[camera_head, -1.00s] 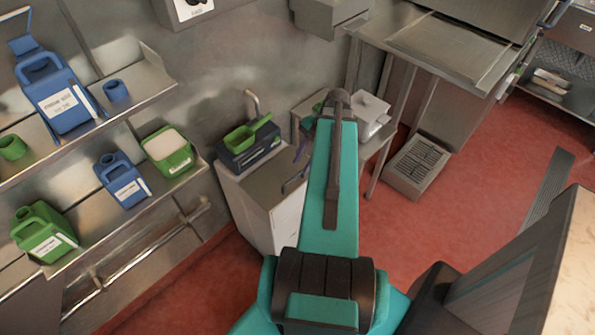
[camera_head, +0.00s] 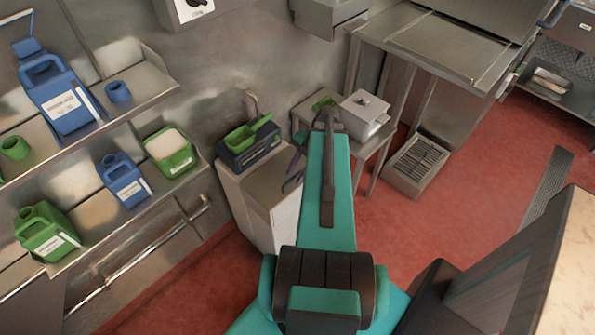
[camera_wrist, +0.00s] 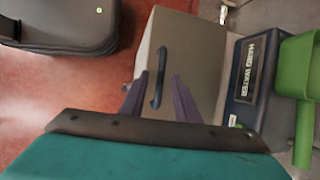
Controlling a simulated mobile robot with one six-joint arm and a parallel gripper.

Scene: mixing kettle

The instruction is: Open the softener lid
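The softener is the pale cabinet (camera_head: 268,212) below the wall, with a flat beige lid (camera_head: 268,183) on top that looks shut. The wrist view shows the lid (camera_wrist: 190,50) with a dark bar handle (camera_wrist: 162,62). My gripper (camera_wrist: 160,75) is open, its two purple fingers appearing on either side of the handle. I cannot tell how far above the handle they are. In the head view my gripper (camera_head: 292,170) is at the cabinet's right side, mostly hidden behind my teal arm.
A dark blue box (camera_head: 238,158) labelled hard water stands at the back of the cabinet, with a green scoop (camera_head: 245,138) on it. To the right is a small metal table (camera_head: 368,145) with a white box (camera_head: 364,114). Shelves with blue and green jugs are at left.

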